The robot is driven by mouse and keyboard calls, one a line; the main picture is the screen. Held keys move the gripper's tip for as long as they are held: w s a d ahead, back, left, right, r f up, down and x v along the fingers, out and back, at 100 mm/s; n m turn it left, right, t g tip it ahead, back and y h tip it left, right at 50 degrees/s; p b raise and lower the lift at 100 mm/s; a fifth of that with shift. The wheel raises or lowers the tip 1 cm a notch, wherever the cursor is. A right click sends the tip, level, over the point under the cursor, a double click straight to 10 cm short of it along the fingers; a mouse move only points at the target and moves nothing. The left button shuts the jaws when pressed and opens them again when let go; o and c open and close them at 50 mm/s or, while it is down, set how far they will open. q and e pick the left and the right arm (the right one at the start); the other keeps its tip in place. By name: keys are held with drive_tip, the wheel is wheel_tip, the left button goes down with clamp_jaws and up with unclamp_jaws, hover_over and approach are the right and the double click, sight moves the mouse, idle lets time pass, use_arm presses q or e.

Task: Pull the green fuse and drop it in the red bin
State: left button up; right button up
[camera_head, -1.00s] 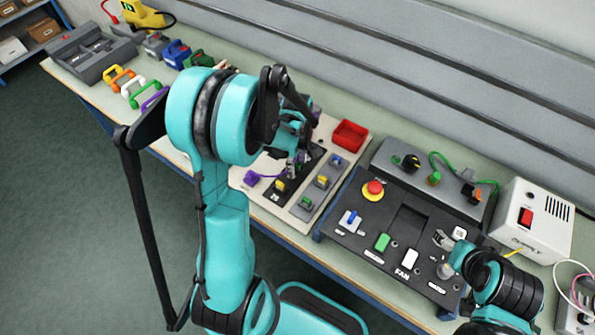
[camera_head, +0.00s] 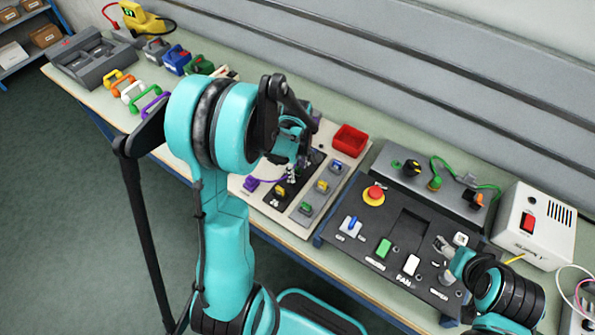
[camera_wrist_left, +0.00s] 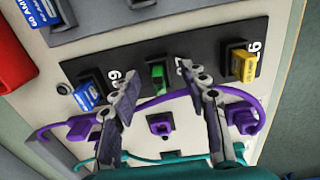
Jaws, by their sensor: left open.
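The green fuse (camera_wrist_left: 158,77) sits upright in the black strip (camera_wrist_left: 200,72), between a blue fuse (camera_wrist_left: 87,95) and a yellow fuse (camera_wrist_left: 242,65) in the left wrist view. My left gripper (camera_wrist_left: 158,88) is open and empty. Its fingertips show on either side of the green fuse, apart from it; the height between them is hard to tell. In the head view my left gripper (camera_head: 298,168) hangs over the black strip and hides this fuse. My right gripper (camera_head: 441,245) is over the fan panel.
A grey strip with other fuses, one of them green (camera_head: 305,208), lies beside the black strip. A purple plug with a cord (camera_wrist_left: 160,125) lies near the left gripper. The black fan panel (camera_head: 340,238) and an emergency button (camera_head: 374,194) are to the right.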

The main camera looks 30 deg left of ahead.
sight(297, 168)
idle(0.5)
use_arm(q)
clamp_jaws()
drive_tip(key=o, duration=0.6)
unclamp_jaws()
drive_tip(key=shift+c, duration=0.2)
wheel_tip(297, 168, up, 12)
